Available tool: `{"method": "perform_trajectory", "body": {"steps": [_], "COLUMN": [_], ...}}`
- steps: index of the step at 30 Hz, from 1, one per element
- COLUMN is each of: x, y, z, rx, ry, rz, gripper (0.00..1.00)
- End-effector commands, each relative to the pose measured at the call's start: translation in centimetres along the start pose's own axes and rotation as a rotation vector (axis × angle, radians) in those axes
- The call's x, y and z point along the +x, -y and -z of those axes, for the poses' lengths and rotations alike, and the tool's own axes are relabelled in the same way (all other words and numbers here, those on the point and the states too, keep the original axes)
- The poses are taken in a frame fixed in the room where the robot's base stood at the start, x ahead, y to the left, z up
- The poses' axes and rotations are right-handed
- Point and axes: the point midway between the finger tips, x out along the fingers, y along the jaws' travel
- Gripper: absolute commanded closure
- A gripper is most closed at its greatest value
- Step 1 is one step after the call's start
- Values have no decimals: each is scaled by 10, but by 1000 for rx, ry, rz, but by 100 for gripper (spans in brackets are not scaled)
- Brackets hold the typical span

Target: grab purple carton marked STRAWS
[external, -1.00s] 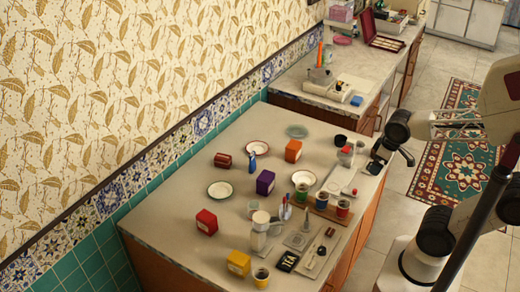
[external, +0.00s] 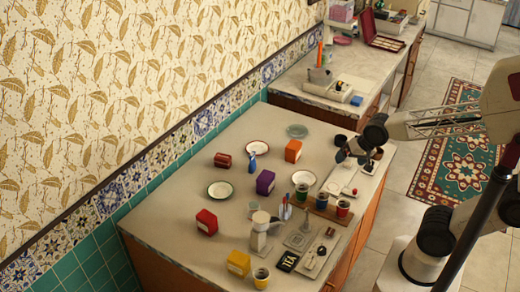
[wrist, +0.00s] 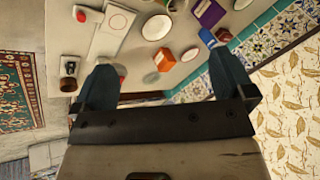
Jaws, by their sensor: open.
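The purple carton (external: 265,182) stands on the counter between a green-rimmed plate and a white bowl; I cannot read its marking. It also shows at the top of the wrist view, as a purple box (wrist: 209,12) partly cut by the frame edge. My gripper (external: 350,158) is open and empty above the right side of the counter, well to the right of the carton. In the wrist view my two fingers (wrist: 165,80) are spread wide, with the orange box beyond them and no item between the tips.
A red box (external: 207,222) is at the front left. Bare counter shows left of the carton.

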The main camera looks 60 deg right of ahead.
Motion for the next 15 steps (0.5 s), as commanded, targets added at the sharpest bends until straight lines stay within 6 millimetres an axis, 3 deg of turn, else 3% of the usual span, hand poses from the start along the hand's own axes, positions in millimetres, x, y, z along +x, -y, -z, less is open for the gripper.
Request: {"method": "perform_trajectory", "body": {"steps": [15], "x": [84], "y": [57], "z": [43], "rx": [772], "ry": [-70], "rz": [219], "gripper": [0]}}
